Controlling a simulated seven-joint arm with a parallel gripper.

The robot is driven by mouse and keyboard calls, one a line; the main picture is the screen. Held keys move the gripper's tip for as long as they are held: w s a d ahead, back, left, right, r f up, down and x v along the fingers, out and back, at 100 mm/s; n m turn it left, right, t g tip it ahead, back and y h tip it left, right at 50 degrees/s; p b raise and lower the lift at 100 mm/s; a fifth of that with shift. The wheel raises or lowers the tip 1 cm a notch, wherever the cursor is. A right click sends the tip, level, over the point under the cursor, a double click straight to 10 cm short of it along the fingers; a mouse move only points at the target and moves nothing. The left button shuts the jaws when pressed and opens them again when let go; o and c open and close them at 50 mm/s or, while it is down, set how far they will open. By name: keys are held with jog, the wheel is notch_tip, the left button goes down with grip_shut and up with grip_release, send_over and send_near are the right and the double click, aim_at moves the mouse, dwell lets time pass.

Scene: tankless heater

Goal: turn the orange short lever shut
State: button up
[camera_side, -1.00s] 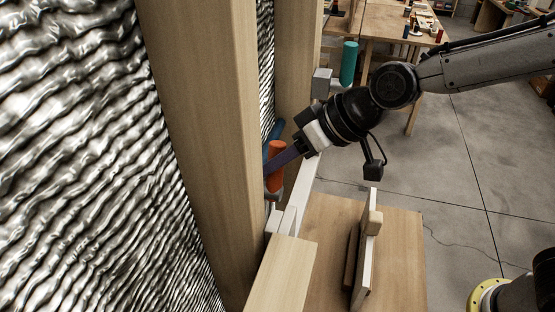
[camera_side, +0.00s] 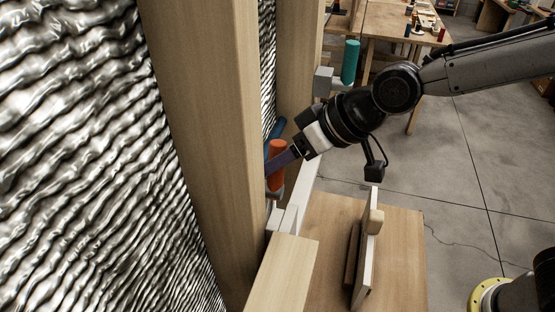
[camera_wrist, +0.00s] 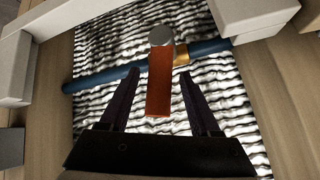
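The orange short lever (camera_wrist: 159,82) shows in the middle of the wrist view, below a round grey cap (camera_wrist: 160,36) on a blue pipe (camera_wrist: 105,80). My gripper (camera_wrist: 157,85) is open, with one dark finger on each side of the lever and a visible gap to both. In the side view the orange lever (camera_side: 277,150) stands upright beside the wooden post, and my gripper (camera_side: 279,162) reaches it from the right. One finger crosses in front of the lever there. The blue pipe (camera_side: 276,128) is partly hidden behind the lever and the post.
A wooden post (camera_side: 205,120) stands close to the left of the lever. Crinkled silver foil (camera_side: 75,160) lies behind. A teal cylinder (camera_side: 350,62) is above my gripper. Pale blocks (camera_wrist: 250,15) flank the wrist view.

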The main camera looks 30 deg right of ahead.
jog(key=shift+d, duration=0.1)
jog(key=v, duration=1.3)
jog(key=shift+s+r, duration=0.25)
jog(key=shift+d, duration=0.15)
